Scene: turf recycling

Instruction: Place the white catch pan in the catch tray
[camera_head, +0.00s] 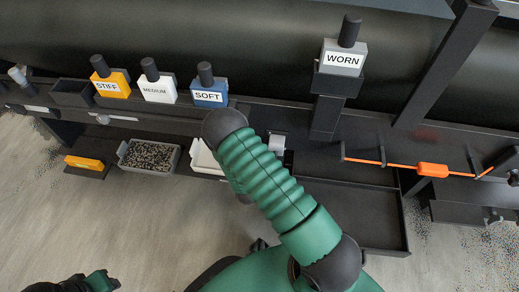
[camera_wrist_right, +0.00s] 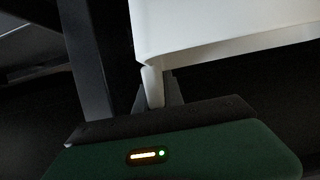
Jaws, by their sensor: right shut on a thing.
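The white catch pan (camera_head: 203,157) is partly hidden behind my right arm in the head view. It fills the upper right of the right wrist view (camera_wrist_right: 225,30). My right gripper (camera_wrist_right: 160,92) is shut on a narrow white part at the pan's lower left. My arm hides this gripper in the head view. A low black tray (camera_head: 380,238), which looks like the catch tray, lies open and empty right of my arm, below the bench. My left gripper (camera_head: 68,287) is dark and partly cut off at the lower left; its jaws are unclear.
A grey tub of granules (camera_head: 148,172) stands left of the pan, and a yellow block (camera_head: 84,162) lies farther left. Bottles labelled STIFF (camera_head: 110,88), MEDIUM (camera_head: 155,90), SOFT (camera_head: 209,98) and WORN (camera_head: 344,60) stand above. An orange bar (camera_head: 400,167) crosses the right side.

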